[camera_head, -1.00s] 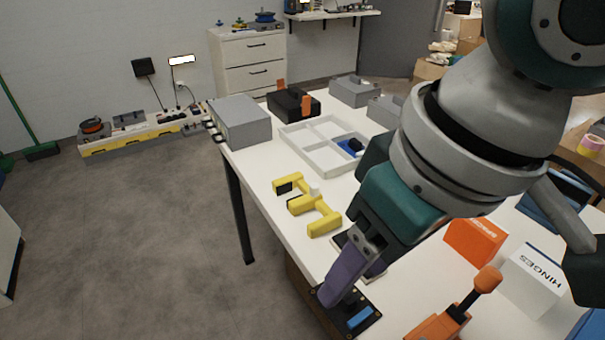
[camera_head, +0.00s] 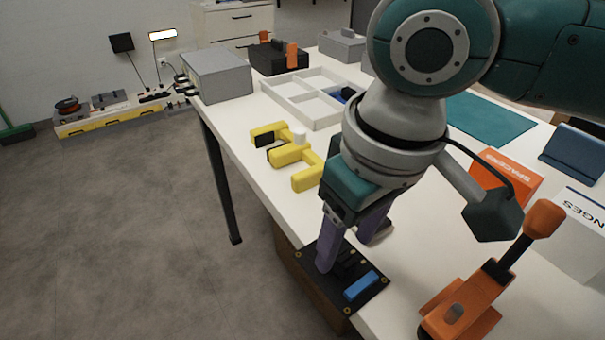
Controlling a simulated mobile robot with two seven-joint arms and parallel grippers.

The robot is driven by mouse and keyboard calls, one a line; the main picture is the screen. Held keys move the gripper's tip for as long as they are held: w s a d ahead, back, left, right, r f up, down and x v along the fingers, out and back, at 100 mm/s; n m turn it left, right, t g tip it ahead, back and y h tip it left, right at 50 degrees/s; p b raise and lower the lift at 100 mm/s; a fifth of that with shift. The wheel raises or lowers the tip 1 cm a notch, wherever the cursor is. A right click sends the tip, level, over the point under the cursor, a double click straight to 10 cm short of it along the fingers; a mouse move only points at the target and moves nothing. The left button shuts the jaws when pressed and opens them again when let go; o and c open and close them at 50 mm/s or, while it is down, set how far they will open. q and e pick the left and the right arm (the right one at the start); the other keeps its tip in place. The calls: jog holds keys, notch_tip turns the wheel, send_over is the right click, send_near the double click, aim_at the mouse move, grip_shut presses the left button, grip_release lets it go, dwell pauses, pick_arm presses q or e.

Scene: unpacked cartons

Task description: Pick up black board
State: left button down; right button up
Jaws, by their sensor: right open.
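The black board (camera_head: 372,293), a flat dark plate with a blue block and gold-coloured corner holes, lies at the table's front-left edge and appears to stick out past it. My right gripper (camera_head: 347,254) points down at the board's far part, its two purple fingers spread apart. One finger stands over the board's left part. The other is farther back by the board's far side, partly behind the gripper body. Whether the fingertips touch the board I cannot tell. Nothing is seen held. My left gripper is not in view.
An orange toggle clamp (camera_head: 470,300) stands right of the board. An orange box (camera_head: 503,180) and a white box (camera_head: 575,235) stand farther right. A white divided tray (camera_head: 300,103) lies behind.

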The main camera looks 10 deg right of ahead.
notch_tip(320, 180, down, 2)
jog(key=shift+w+a+f, duration=0.1)
jog(key=shift+w, duration=0.05)
jog(key=shift+c, duration=0.2)
grip_shut()
dwell(0.4)
